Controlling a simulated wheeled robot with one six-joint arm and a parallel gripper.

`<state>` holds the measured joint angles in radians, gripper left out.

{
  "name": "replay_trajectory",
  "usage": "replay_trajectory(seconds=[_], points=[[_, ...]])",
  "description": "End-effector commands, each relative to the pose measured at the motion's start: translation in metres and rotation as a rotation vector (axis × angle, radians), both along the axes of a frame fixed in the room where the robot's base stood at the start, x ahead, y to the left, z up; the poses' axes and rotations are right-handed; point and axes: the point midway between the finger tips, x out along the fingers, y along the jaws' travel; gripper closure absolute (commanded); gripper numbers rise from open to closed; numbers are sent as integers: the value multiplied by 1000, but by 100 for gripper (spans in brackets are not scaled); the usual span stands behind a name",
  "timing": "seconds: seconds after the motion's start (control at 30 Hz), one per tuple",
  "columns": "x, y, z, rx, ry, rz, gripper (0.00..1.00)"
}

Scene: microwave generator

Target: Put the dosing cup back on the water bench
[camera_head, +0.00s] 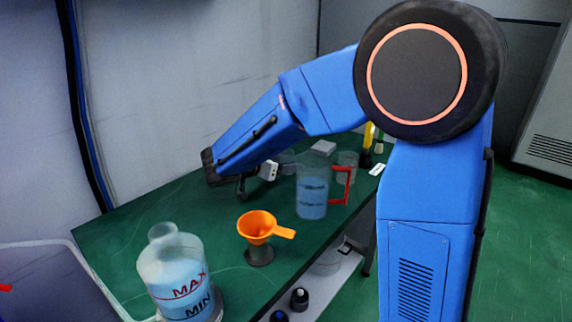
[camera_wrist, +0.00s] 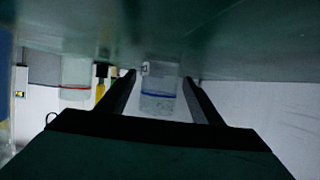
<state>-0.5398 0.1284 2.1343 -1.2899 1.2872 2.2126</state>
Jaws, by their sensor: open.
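A small clear cup with a blue band (camera_wrist: 160,103), which looks like the dosing cup, shows between my fingers in the wrist view. That view appears upside down, with the green bench top (camera_wrist: 230,35) above. My gripper (camera_wrist: 160,78) is open, with a finger on each side of the cup and a visible gap to each. How deep the cup sits between the fingers I cannot tell. In the head view my gripper (camera_head: 256,177) is low over the far part of the green bench (camera_head: 215,240). A faint clear cup (camera_head: 287,160) shows just right of it, partly hidden.
A clear jug with a red handle (camera_head: 312,195) stands right of my gripper. An orange funnel (camera_head: 258,226) on a dark stand and a clear MAX/MIN tank (camera_head: 175,270) stand nearer. Another clear beaker (camera_head: 347,160) is behind the jug. A grey wall (camera_head: 150,110) borders the bench.

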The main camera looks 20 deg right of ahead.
Motion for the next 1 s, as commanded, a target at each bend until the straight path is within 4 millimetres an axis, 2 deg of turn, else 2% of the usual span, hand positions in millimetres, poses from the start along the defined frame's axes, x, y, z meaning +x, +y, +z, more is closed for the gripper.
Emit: replay_trajectory(seconds=[0.4, 0.6, 0.8, 1.0], points=[[-37, 56, 28, 1, -1, 3, 40], [-51, 77, 38, 1, 0, 2, 40], [-57, 86, 43, 0, 0, 1, 40], [-58, 87, 44, 0, 0, 0, 40]])
